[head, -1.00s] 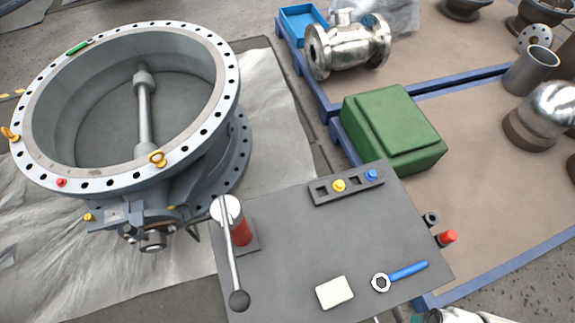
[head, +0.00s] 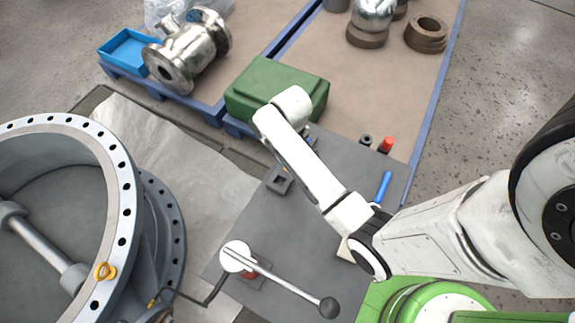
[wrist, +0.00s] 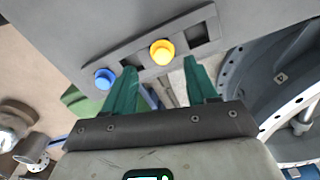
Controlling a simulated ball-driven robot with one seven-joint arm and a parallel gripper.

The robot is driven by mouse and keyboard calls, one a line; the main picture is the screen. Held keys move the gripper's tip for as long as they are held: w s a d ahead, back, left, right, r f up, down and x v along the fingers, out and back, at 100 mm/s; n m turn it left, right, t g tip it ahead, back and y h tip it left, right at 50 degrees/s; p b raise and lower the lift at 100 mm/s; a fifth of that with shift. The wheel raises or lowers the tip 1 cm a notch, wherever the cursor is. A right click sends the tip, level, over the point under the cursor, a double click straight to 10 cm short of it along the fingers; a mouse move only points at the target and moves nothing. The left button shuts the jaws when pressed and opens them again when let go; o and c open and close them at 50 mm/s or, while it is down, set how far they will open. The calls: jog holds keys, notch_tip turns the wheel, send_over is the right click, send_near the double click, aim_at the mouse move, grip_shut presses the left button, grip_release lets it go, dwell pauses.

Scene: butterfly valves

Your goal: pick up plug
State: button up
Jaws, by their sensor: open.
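Two plugs sit in a dark slotted holder (wrist: 200,38) in the wrist view: a yellow plug (wrist: 162,52) and, left of it, a blue plug (wrist: 105,79). My gripper (wrist: 159,68) is open and empty, with two green fingers pointing toward the holder. The yellow plug appears between the fingertips; the blue plug is outside the left finger. I cannot tell the remaining distance. In the head view my white arm hides both plugs and most of the holder (head: 280,178). A red plug-like piece (head: 387,144) stands at the table's far edge.
A large flanged valve (head: 120,200) stands at left, and a metal valve (head: 190,50) lies at the back.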

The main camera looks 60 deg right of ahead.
jog(key=shift+w+f, duration=0.15)
jog(key=shift+f, duration=1.3)
jog(key=shift+w+f, duration=0.15)
jog(key=shift+f, duration=1.25)
jog(key=c, duration=0.9)
